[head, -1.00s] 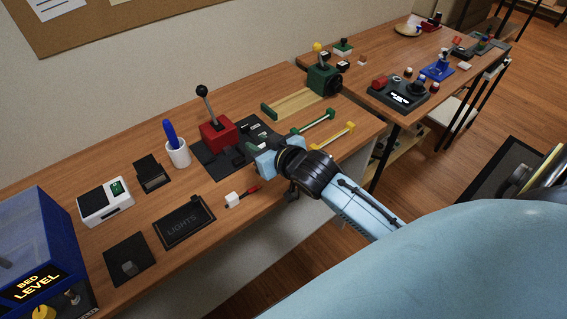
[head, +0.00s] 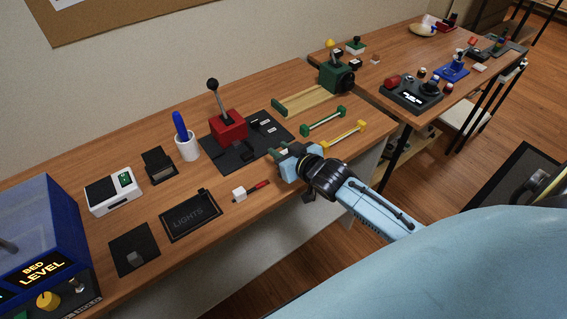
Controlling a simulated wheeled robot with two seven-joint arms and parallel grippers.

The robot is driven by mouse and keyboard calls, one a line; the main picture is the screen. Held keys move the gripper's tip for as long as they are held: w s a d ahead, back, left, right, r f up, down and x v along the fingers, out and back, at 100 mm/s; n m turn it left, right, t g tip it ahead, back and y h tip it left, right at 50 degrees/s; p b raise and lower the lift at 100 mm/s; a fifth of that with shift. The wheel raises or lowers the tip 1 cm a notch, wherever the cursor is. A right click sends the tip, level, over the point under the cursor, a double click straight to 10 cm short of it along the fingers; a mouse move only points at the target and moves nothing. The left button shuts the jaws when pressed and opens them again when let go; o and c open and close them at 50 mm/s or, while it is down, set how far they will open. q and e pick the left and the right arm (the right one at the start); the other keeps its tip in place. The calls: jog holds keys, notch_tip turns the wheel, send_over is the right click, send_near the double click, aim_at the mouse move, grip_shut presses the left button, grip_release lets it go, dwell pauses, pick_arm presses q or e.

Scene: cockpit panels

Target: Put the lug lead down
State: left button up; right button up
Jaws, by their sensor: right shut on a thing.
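My right gripper (head: 284,162) reaches in from the lower right and hovers at the front edge of the near desk. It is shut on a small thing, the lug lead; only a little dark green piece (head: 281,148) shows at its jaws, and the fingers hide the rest. My left gripper is not in view.
A black plate with a red lever box (head: 229,126) stands behind the gripper. Green (head: 323,121) and yellow (head: 344,136) bars lie to its right. The LIGHTS panel (head: 190,216) is to the left. Bare desk (head: 222,178) lies between the panel and the black plate.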

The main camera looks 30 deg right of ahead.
notch_tip(320, 180, down, 4)
jog(key=shift+f, duration=0.2)
jog(key=shift+f, duration=0.1)
jog(key=shift+f, duration=0.15)
jog(key=o, duration=1)
jog(key=shift+b, duration=0.3)
jog(key=p+v, duration=0.2)
jog(key=v, duration=1.1)
jog(key=shift+s+r, duration=0.15)
jog(key=shift+r, duration=0.05)
